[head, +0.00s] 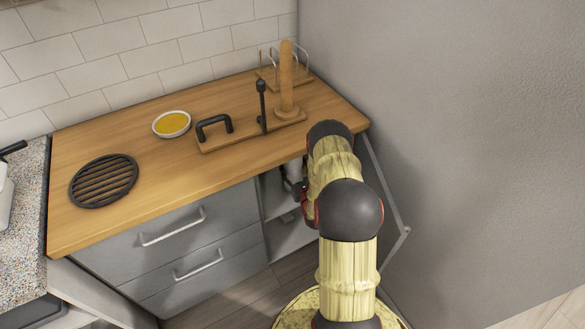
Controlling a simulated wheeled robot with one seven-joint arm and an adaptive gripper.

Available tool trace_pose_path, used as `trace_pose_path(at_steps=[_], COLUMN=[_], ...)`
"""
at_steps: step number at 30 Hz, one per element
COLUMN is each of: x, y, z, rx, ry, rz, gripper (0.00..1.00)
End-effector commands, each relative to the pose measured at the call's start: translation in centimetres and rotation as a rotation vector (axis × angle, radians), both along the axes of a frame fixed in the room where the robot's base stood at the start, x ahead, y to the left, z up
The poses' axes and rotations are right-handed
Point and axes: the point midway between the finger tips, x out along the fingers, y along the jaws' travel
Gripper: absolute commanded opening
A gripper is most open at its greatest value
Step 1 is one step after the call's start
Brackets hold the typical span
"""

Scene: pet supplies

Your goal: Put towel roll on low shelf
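My arm reaches down into the open cabinet at the right end of the counter. My gripper (296,188) is at the cabinet opening, mostly hidden behind my arm, and its fingers cannot be made out. A small pale, rounded piece (293,170) shows beside it under the counter edge. It may be the towel roll, but I cannot tell, nor whether it is held. The low shelf (287,238) shows as a pale surface inside the cabinet, below my gripper. A small dark item (287,217) lies above it, partly hidden.
The cabinet door (385,190) stands open at right, near the grey wall. The wooden counter (140,215) holds a black trivet (104,181), a yellow-filled bowl (171,124) and a wooden holder (225,140) with black handle and upright dowel. Drawers (175,240) are shut at left.

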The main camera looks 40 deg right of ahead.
Motion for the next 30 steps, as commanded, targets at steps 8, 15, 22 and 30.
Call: trace_pose_path(at_steps=[8, 15, 22, 30], x=[0.06, 0.05, 0.05, 0.06], y=[-0.06, -0.04, -0.05, -0.05], z=[0.1, -0.11, -0.1, 0.08], rx=[-0.002, -0.002, -0.002, -0.002], ry=[-0.002, -0.001, -0.001, -0.002], rz=[0.0, 0.0, 0.0, 0.0], gripper=[0.3, 0.67, 0.76, 0.76])
